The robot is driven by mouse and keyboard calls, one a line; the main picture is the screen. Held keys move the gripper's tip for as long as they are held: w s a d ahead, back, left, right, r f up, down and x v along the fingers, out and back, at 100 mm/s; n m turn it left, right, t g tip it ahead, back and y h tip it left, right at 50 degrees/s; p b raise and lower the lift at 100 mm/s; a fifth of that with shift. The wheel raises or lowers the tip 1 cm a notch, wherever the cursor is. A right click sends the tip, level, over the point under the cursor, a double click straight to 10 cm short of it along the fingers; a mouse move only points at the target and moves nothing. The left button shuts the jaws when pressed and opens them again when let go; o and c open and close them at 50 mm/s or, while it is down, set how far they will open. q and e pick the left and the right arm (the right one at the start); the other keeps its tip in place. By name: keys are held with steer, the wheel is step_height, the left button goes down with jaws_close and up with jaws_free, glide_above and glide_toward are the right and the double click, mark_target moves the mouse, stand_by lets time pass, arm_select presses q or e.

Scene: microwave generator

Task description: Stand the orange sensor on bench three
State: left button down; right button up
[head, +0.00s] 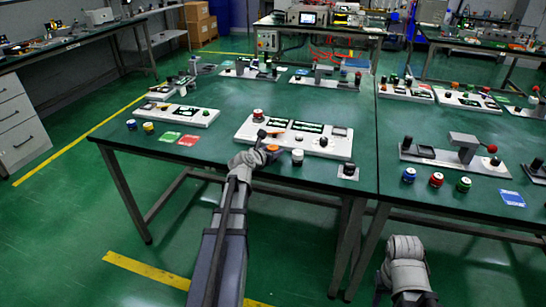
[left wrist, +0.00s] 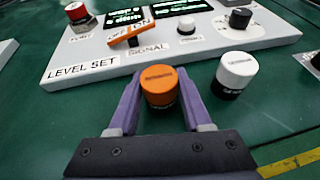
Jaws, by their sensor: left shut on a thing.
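The orange sensor (left wrist: 160,88), a short round piece with an orange top and dark lower part, stands between the purple fingers of my left gripper (left wrist: 155,77) in the left wrist view. The fingers are shut on it, in front of the LEVEL SET panel (left wrist: 75,58). In the head view my left gripper (head: 266,148) is at the near side of the middle bench (head: 230,160), with the orange sensor (head: 273,148) at its tip. Whether the sensor touches the bench is unclear. I cannot tell which bench is number three.
A white-topped sensor (left wrist: 236,72) stands close right of the orange one. The panel's orange switch (left wrist: 133,32) is just beyond. Blue, red and green pieces (head: 436,180) stand on the right bench (head: 395,182). Red and green cards (head: 188,140) lie at left.

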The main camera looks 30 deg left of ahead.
arm_select(q)
steer(key=shift+f, duration=0.15)
steer(key=shift+c, duration=1.7)
jaws_free()
steer(key=shift+r, duration=0.2)
steer(key=p+v, duration=0.4)
steer(key=v, duration=0.8)
steer(key=shift+p, duration=0.4)
steer(key=shift+d, duration=0.1)
